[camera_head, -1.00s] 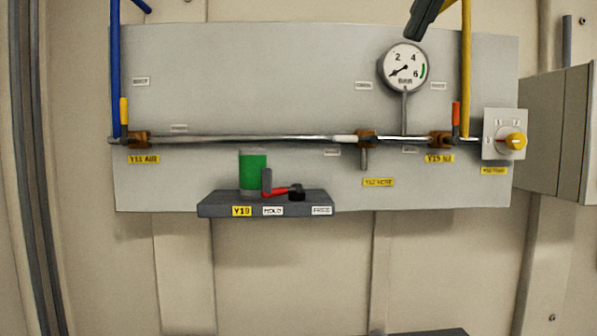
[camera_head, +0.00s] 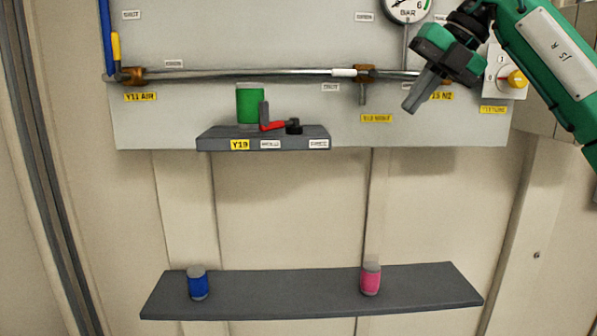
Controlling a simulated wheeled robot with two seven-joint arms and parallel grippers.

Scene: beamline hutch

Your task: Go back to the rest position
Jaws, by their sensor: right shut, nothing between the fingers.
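My right gripper (camera_head: 424,93) hangs at the upper right in the head view, in front of the grey panel (camera_head: 230,50). My green right arm comes in from the right edge and hides the pipe's right end and part of the N2 valve. My left gripper is out of view.
A small shelf (camera_head: 215,143) carries a green cylinder (camera_head: 250,103) and a red lever (camera_head: 272,126). A lower shelf (camera_head: 300,290) holds a blue can (camera_head: 198,286) and a pink can (camera_head: 371,281).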

